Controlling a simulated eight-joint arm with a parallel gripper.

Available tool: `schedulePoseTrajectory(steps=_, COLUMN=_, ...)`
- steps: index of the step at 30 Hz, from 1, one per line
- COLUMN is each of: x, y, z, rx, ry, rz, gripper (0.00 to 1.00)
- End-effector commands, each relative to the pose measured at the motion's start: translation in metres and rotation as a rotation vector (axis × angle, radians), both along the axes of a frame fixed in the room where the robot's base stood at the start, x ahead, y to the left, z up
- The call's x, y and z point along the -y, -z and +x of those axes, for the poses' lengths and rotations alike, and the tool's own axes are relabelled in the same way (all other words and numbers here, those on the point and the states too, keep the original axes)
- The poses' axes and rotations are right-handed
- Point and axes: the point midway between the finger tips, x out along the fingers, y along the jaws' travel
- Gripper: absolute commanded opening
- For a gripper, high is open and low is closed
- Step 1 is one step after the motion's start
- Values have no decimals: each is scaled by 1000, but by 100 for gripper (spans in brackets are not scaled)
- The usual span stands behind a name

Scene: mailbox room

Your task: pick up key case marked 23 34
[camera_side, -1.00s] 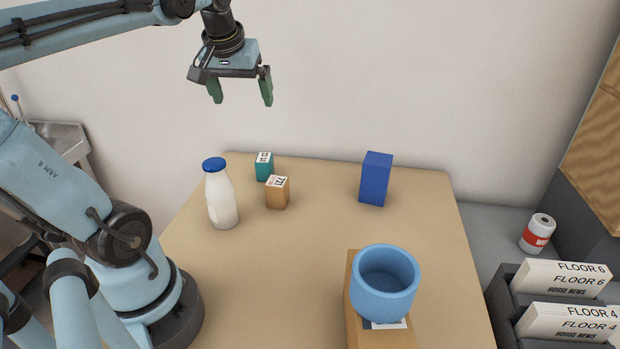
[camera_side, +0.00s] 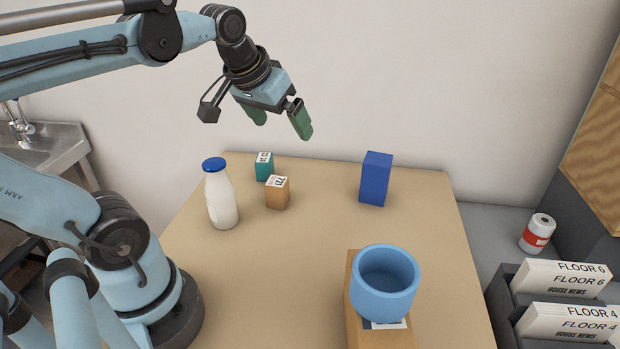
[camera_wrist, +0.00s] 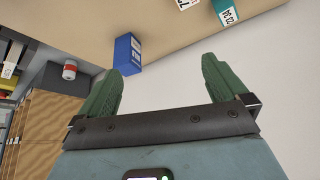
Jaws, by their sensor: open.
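Three small boxes that may be key cases stand on the table: a teal one (camera_side: 264,172) with a white label on top, a brown one (camera_side: 277,198) also with a white label, and a taller blue one (camera_side: 375,180). I cannot read 23 34 on any of them. In the wrist view the blue box (camera_wrist: 124,55) shows a small label, and the teal box (camera_wrist: 232,5) is cut off by the top edge. My gripper (camera_side: 280,120) is open and empty, tilted in the air above and behind the boxes; its green fingers (camera_wrist: 160,78) show in the wrist view.
A milk bottle (camera_side: 221,199) stands left of the brown box. A blue cup (camera_side: 384,285) sits on a brown box at the front right. A can (camera_side: 538,233) and FLOOR-labelled mail trays (camera_side: 505,297) are on the right. The table middle (camera_side: 290,270) is clear.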

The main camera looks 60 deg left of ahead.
Motion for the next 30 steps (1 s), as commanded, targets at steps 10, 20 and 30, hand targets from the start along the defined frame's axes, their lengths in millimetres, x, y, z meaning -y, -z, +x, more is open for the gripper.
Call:
schedulePoseTrajectory(steps=10, x=75, y=77, z=-9, rx=98, ry=336, rz=32, gripper=90)
schedulePoseTrajectory(steps=20, x=77, y=79, z=-9, rx=101, ry=343, rz=34, gripper=90)
schedulePoseTrajectory(steps=30, x=55, y=77, z=3, rx=-5, ry=429, rz=188, gripper=90)
